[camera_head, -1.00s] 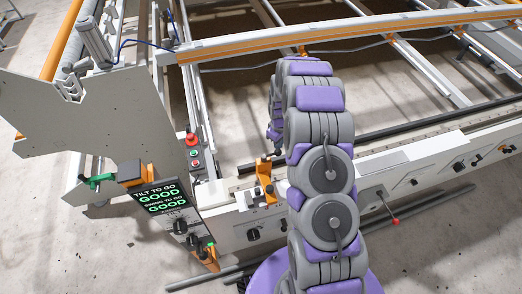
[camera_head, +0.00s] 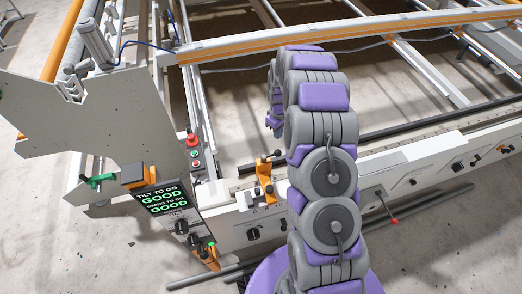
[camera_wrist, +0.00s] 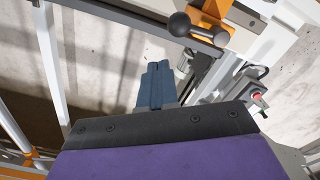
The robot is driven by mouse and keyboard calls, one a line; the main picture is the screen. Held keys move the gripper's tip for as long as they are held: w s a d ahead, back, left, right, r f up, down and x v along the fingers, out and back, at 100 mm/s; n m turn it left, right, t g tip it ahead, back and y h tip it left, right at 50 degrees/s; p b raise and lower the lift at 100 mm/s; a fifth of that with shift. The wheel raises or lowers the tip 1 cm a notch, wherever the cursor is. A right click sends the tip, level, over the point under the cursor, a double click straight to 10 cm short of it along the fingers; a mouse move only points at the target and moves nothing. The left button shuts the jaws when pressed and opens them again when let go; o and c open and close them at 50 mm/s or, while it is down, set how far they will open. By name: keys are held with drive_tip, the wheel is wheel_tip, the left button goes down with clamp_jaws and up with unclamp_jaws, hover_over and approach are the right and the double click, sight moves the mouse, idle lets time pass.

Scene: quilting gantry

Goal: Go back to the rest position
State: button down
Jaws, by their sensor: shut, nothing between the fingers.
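My gripper (camera_wrist: 157,86) shows in the wrist view as two blue-grey fingers side by side, shut with nothing between them. It is over the gantry, with bare floor beyond it. A ball-ended dark lever on an orange bracket (camera_wrist: 213,22) lies above and to the right of the fingertips, apart from them. The same orange bracket (camera_head: 264,178) stands on the front rail, left of my arm.
A control panel (camera_head: 165,198) reads "TILT TO GO GOOD" with a second "GOOD" line. A red button box (camera_head: 194,150) stands behind it. The white front beam (camera_head: 395,180) carries black knobs and a red-tipped lever (camera_head: 393,220). An orange-striped rail (camera_head: 350,32) crosses behind my arm.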

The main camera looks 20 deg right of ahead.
drive_tip(key=shift+w+r, duration=0.15)
drive_tip(key=shift+r, duration=0.35)
drive_tip(key=s+a+r+m+b, duration=0.1)
drive_tip(key=s+a+r, duration=0.3)
drive_tip(key=s+r, duration=0.4)
drive_tip(key=s+a+r+m+b, duration=0.1)
drive_tip(key=s+a+r, duration=0.3)
drive_tip(key=s+r, duration=0.45)
drive_tip(key=s+a+r+m+g+b, duration=0.1)
drive_tip(key=s+r+m, duration=0.1)
drive_tip(key=s, duration=1.1)
drive_tip(key=s+a+r+m+b, duration=0.1)
drive_tip(key=s+a+r+m, duration=0.1)
drive_tip(key=s, duration=1.1)
drive_tip(key=shift+a+r+g, duration=0.2)
drive_tip(key=shift+r+g, duration=0.2)
